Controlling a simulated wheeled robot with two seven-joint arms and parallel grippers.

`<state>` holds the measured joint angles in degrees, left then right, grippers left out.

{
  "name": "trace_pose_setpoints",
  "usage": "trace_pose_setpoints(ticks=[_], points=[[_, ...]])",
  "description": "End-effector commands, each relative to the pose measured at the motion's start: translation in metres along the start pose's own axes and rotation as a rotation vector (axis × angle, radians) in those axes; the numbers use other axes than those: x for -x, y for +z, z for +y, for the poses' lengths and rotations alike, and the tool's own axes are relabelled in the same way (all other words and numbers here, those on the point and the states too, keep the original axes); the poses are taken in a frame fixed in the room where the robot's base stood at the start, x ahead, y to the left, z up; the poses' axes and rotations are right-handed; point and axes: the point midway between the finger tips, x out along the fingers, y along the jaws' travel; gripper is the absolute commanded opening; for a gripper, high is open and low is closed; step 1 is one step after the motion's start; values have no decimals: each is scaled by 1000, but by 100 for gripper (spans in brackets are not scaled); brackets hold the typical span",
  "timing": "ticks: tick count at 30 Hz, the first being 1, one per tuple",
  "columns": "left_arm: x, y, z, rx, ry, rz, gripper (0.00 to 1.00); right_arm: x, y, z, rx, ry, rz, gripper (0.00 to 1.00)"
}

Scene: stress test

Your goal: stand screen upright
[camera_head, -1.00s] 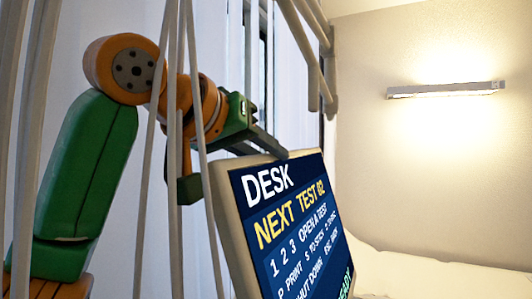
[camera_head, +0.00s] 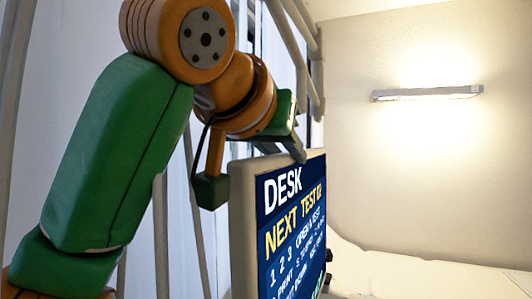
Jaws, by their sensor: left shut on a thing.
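The screen (camera_head: 294,228) has a pale frame and a dark blue face with white and yellow text headed DESK. It stands at the lower middle, seen at a slant, its sides nearly vertical and its lower part cut off by the picture's bottom edge. My left gripper (camera_head: 285,151), on the green and orange arm from the left, is shut on the screen's top edge. Its fingertips are partly hidden by the arm and the frame. My right gripper is not in view.
Pale metal bars (camera_head: 299,45) rise behind the arm and screen. A lit wall lamp (camera_head: 427,93) is on the wall at right. A white bed-like surface (camera_head: 410,275) lies at lower right.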

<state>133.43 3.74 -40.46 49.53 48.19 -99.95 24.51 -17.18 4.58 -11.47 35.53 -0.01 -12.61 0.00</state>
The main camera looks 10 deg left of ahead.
Motion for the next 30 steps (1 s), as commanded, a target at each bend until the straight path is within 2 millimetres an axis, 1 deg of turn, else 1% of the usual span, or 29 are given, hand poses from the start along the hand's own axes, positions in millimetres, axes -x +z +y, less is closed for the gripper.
trace_pose_setpoints(ticks=[6, 7, 10, 18, 20, 23, 24, 27, 30], points=[[-1, 2, 0, 0, 0, -4, 0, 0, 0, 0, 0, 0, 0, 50], [-1, 2, 0, 0, 0, -5, 33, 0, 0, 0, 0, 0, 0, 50], [-1, 2, 0, 0, 0, -5, 60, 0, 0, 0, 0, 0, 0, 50], [0, 1, 0, 1, 1, -4, 60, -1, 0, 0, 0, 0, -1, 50], [4, 2, 0, 2, 1, -3, 60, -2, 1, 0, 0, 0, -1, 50], [22, 3, 2, 1, 1, -1, 60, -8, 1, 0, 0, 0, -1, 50], [32, 2, 2, 1, 2, 0, 60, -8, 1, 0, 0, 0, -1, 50], [53, 2, 2, -1, 2, -1, 60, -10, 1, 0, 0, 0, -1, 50], [66, 1, 2, 0, 0, -2, 60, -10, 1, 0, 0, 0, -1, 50]])
